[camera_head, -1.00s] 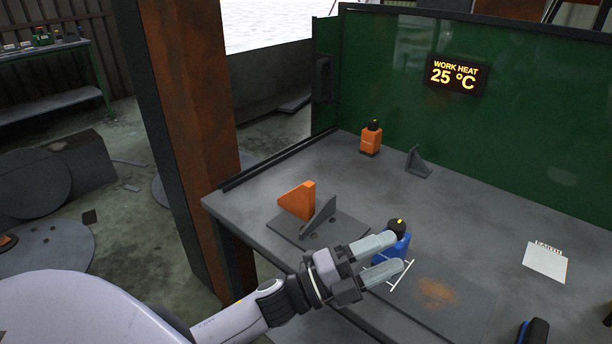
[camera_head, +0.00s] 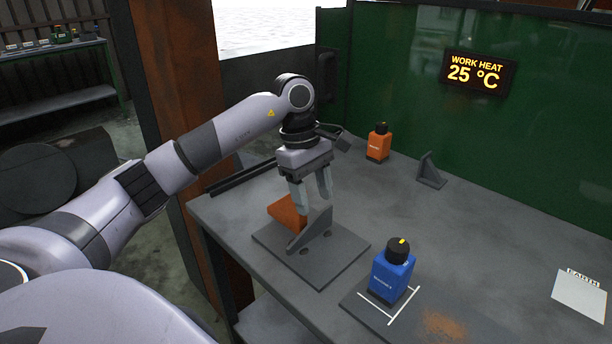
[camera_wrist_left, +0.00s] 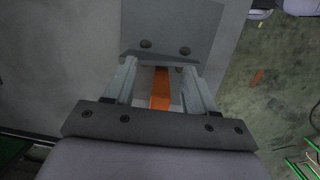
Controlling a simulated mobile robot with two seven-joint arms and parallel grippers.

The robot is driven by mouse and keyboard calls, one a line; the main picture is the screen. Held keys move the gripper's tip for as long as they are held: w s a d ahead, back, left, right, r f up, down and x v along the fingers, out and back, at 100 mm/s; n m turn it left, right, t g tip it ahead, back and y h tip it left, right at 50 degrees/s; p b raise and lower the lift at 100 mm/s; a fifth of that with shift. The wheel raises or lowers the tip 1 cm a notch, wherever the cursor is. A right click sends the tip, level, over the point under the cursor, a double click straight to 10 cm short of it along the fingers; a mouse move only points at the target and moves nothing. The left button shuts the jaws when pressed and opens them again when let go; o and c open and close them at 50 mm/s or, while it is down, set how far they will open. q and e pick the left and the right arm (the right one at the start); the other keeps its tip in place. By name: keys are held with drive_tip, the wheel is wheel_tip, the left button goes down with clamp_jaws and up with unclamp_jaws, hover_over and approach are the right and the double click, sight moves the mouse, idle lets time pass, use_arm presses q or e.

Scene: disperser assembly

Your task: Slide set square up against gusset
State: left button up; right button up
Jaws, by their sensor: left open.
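The orange set square (camera_head: 285,211) stands on the grey base plate (camera_head: 336,262), beside the dark grey gusset (camera_head: 311,232). My left gripper (camera_head: 314,202) points down over the set square from above, open. In the left wrist view the orange set square (camera_wrist_left: 160,92) lies between the two spread fingers (camera_wrist_left: 158,68), with room beside it. The fingers partly hide the set square in the head view. Whether the set square touches the gusset I cannot tell. My right gripper is not in view.
A blue bottle (camera_head: 391,275) with a black cap stands by white corner marks on a front plate. An orange bottle (camera_head: 378,143) and another grey triangular piece (camera_head: 430,171) stand at the back. A white card (camera_head: 580,296) lies at right. The table's middle is clear.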

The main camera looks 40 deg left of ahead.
sight(293, 208)
use_arm(q)
drive_tip(key=a, duration=0.1)
drive_tip(key=a+y, duration=0.1)
drive_tip(key=a, duration=0.1)
drive_tip(key=a+y, duration=0.1)
drive_tip(key=shift+w+a+r, duration=0.1)
drive_tip(key=shift+a+r, duration=0.25)
drive_tip(key=shift+r, duration=0.05)
drive_tip(key=shift+a+f, duration=0.1)
drive_tip(key=shift+a, duration=0.25)
drive_tip(key=shift+f, duration=3.45)
clamp_jaws()
